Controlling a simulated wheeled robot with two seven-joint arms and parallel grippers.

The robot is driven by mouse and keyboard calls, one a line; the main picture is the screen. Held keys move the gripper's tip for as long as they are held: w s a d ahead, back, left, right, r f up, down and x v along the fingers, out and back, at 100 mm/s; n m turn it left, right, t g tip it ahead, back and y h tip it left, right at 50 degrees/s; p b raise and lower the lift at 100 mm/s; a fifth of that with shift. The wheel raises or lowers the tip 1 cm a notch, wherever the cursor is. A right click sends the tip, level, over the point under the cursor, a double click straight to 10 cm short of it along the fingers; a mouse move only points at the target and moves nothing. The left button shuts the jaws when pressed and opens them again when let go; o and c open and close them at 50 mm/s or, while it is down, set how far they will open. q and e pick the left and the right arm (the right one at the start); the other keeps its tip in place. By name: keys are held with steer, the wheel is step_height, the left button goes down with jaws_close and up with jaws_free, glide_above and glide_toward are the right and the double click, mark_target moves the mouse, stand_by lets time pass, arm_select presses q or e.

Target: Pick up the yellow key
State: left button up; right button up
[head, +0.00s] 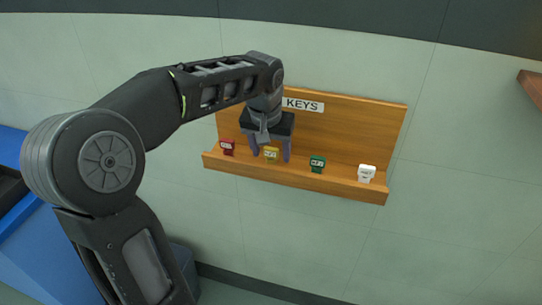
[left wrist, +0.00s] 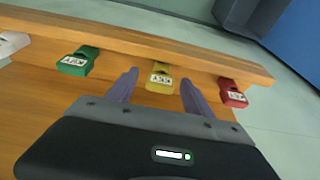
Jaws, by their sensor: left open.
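The yellow key (head: 271,155) stands on the ledge of a wooden key rack, between a red key and a green key. My left gripper (head: 270,158) is at the rack, open, with one finger to each side of the yellow key in the head view. In the left wrist view the yellow key (left wrist: 160,79), with a white KEY label, shows between the tips of the two purple-grey fingers (left wrist: 158,84). I see a gap on both sides of it. My right gripper is not in view.
The wooden rack (head: 365,125) with a KEYS sign (head: 304,105) is on a pale wall. A red key (head: 227,147), a green key (head: 317,164) and a white key (head: 366,173) stand on its ledge. A blue bench (head: 40,250) is at left.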

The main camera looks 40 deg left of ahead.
mark_target(271, 148)
arm_select(q)
steer(key=shift+c, duration=0.6)
jaws_close()
steer(key=shift+r, duration=0.1)
step_height(271, 148, up, 10)
steer(key=shift+f+b, duration=0.1)
steer(key=shift+b, duration=0.25)
stand_by(0.9)
